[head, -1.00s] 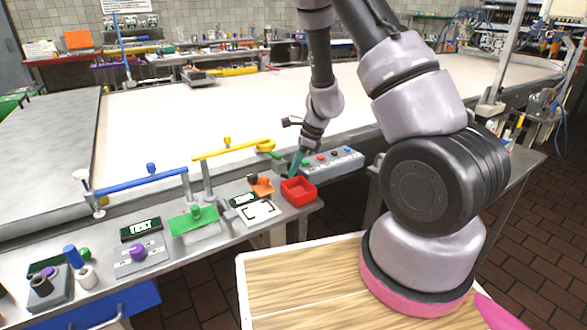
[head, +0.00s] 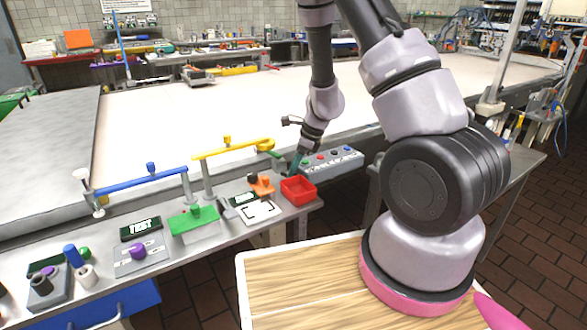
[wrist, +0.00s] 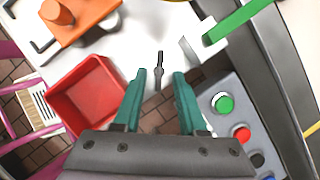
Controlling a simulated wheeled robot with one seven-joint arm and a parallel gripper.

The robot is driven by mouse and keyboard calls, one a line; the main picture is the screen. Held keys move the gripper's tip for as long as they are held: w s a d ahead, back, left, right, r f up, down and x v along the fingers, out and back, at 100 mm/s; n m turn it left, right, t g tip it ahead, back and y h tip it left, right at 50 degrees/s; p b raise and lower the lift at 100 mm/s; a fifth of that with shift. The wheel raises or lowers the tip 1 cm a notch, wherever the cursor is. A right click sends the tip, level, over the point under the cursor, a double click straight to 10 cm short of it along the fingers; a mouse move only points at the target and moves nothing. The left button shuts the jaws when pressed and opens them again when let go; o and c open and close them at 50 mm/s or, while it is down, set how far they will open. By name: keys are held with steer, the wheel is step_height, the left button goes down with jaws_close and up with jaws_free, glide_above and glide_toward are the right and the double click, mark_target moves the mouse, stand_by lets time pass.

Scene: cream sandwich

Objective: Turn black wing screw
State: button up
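A small dark piece with a narrow stem, which looks like the black wing screw (wrist: 159,66), stands near the table edge in the wrist view. It lies in line with the gap between my teal fingers, at or just past their tips. My gripper (wrist: 160,77) is open, one finger to each side of that line. I cannot tell the height between the tips and the screw. In the head view my gripper (head: 296,164) points down at the table's right end, just behind the red tray. The screw cannot be made out there.
The red tray (head: 285,192) is close to my gripper, left of the fingers in the wrist view. A grey button box (head: 345,166) is close on the right. A yellow-handled bar (head: 232,148) and an orange clamp (head: 263,186) stand nearby. A green bar (wrist: 240,20) is ahead right.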

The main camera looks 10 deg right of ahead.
steer(key=v, duration=1.1)
steer(key=shift+f, duration=0.1)
